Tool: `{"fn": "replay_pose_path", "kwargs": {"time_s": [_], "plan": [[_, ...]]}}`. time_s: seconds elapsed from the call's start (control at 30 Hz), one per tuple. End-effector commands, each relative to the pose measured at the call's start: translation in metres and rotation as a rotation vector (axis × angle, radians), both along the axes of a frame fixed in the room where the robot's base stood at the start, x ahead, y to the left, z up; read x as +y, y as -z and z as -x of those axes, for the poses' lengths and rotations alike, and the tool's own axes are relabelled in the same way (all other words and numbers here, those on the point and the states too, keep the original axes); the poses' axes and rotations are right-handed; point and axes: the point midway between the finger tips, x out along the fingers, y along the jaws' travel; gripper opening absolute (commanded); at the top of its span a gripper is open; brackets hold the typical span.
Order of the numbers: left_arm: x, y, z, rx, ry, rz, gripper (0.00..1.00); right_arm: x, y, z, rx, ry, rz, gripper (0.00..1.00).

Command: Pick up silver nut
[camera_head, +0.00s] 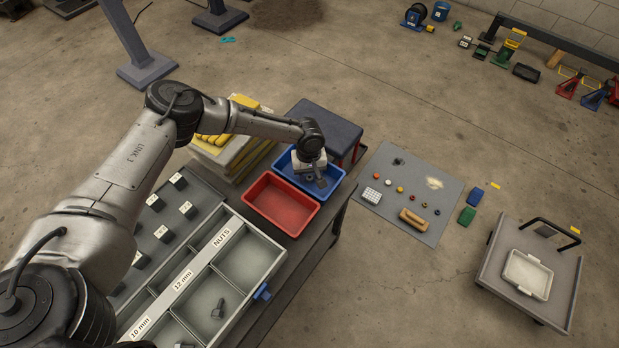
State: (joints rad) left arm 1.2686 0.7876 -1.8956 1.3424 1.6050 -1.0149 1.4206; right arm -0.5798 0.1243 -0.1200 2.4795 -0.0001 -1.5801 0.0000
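No silver nut can be made out clearly. My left gripper (314,178) points down into the blue bin (337,184) on the workbench. Its fingers are small and dark here, and whether they are open, shut or holding something cannot be told. The gripper hides part of the bin floor. The red bin (283,203) beside it looks empty. The grey sorting tray (284,258) has a compartment labelled NUTS that looks empty, and a dark bolt (217,309) lies in the 12 mm compartment. My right gripper is not in view.
Yellow-topped stacked cases (232,158) and a dark box-like surface (322,128) stand behind the bins. A grey mat (408,219) with small parts lies on the floor to the right. A cart (495,291) with a white tray stands at the lower right.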

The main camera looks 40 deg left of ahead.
Motion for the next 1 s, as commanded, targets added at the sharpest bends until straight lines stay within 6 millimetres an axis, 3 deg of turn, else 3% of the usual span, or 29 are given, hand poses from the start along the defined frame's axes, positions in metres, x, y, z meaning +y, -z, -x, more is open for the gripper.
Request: {"fn": "replay_pose_path", "kwargs": {"time_s": [0.4, 0.77, 1.0], "plan": [[0.000, 0.000, 0.000, 0.000, 0.000, 0.000, 0.01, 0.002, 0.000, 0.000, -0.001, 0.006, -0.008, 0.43], [0.000, -0.008, 0.000, 0.000, -0.001, 0.001, 0.00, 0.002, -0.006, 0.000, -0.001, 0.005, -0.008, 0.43], [0.000, -0.046, 0.001, 0.001, 0.000, 0.002, 0.00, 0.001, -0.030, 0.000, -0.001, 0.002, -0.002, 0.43]]}}
